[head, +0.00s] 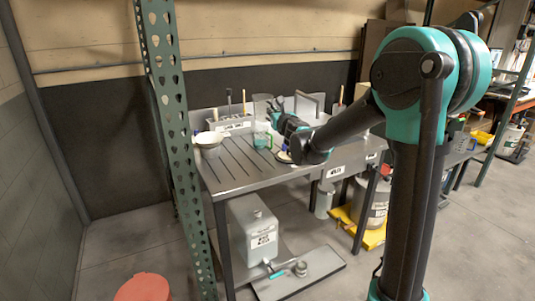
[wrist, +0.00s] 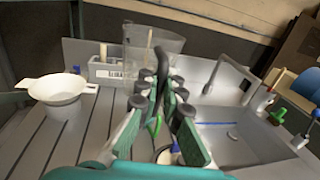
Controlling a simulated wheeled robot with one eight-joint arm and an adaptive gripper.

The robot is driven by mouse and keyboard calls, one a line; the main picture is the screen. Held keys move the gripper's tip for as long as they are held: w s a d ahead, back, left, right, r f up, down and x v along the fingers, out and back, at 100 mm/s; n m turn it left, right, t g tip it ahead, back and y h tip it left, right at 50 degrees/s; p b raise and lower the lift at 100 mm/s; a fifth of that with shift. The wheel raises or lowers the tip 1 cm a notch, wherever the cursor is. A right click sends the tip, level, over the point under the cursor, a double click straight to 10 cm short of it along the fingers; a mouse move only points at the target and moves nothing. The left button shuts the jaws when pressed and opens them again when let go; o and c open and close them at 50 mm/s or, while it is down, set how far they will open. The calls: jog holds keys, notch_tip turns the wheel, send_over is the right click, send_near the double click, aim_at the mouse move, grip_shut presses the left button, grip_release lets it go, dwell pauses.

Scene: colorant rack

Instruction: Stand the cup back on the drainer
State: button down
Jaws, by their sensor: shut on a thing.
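In the head view my gripper (head: 279,128) is just right of the cup. The cup is over the grooved drainer (head: 227,170); I cannot tell whether its base touches.
A white bowl (wrist: 58,88) with side tabs stands at the drainer's left. A labelled grey caddy (wrist: 111,70) with upright tools is behind. The sink (wrist: 239,138) and its tap (wrist: 232,70) are at the right. A green perforated post (head: 172,110) rises before the table. The front drainer is clear.

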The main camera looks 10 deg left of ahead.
notch_tip(320, 180, down, 18)
jog(key=shift+d+r, duration=0.1)
dwell(0.5)
jog(key=c, duration=1.7)
grip_release()
